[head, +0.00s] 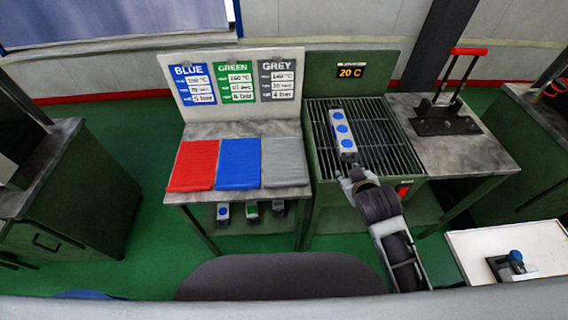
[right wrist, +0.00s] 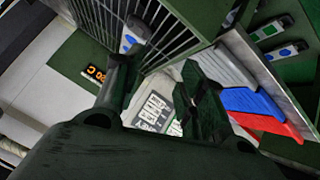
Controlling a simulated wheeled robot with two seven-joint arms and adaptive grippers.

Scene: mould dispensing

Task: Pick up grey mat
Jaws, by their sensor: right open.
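The grey mat (head: 284,164) lies flat on the small table, at the right end of a row beside the blue mat (head: 238,164) and the red mat (head: 193,166). The grey mat also shows in the right wrist view (right wrist: 217,70), partly hidden by a finger. My right gripper (head: 351,179) is over the front of the grill, right of the grey mat and apart from it. Its two fingers (right wrist: 160,88) are spread with nothing between them. My left gripper is not in view.
A mould with blue circles (head: 342,134) lies on the grill (head: 381,150), just beyond my right gripper. A sign board (head: 240,85) stands behind the mats. Several moulds (head: 251,211) sit on a shelf below. A press (head: 445,118) stands at right.

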